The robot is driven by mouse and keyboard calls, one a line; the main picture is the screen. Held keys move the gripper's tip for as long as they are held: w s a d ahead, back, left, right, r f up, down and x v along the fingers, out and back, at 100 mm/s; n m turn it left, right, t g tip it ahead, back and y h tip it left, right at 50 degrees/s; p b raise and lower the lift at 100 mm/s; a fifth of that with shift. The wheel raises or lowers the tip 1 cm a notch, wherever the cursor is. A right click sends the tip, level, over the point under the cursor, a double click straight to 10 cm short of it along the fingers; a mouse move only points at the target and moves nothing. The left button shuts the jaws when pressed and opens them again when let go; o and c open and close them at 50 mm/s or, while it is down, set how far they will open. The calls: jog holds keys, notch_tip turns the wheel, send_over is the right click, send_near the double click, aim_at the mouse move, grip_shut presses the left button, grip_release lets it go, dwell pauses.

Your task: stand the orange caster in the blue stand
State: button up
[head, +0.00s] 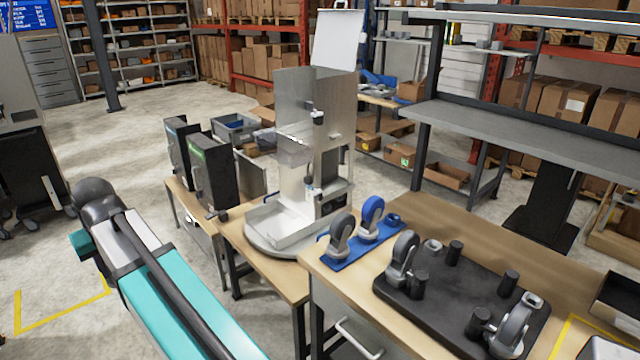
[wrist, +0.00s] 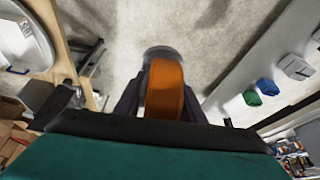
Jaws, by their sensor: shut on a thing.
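An orange caster (wrist: 165,88) is held between the dark fingers of my gripper (wrist: 161,102) in the wrist view. Its wheel faces the camera and a grey round part shows past its far end. My gripper is shut on it, with pale floor beyond. In the head view the gripper and orange caster cannot be made out; my arm reaches to the left, away from the benches. The blue stand (head: 353,252) lies on the wooden bench.
A black tray (head: 440,302) on the same bench has several short black posts and two grey casters (head: 404,258) (head: 513,328). A metal machine (head: 308,150) and two black boxes (head: 212,175) stand to the left of the stand. Open floor lies at left.

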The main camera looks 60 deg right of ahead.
jog(key=s+d+m+g+h+p, duration=0.1)
jog(key=s+d+m, duration=0.2)
jog(key=d, duration=1.1)
jog(key=s+d+m+h+p, duration=0.15)
jog(key=d+m, duration=0.25)
jog(key=d, duration=1)
jog(key=s+d+m+g+h+p, duration=0.1)
jog(key=s+d+m, duration=0.2)
jog(key=d, duration=1.1)
jog(key=s+d+m+g+p, duration=0.3)
jog(key=s+d+m, duration=0.6)
jog(key=s+d, duration=2.3)
jog(key=shift+s+f+m, duration=0.3)
jog(key=shift+s+f, duration=0.05)
jog(key=shift+s, duration=0.05)
jog(key=shift+f, duration=0.2)
jog(key=shift+f+b, duration=0.6)
jog(key=shift+f, duration=0.65)
jog(key=shift+f+g+b, duration=0.3)
jog(key=shift+f+b, duration=0.6)
jog(key=shift+f, duration=1.05)
jog(key=o, duration=1.4)
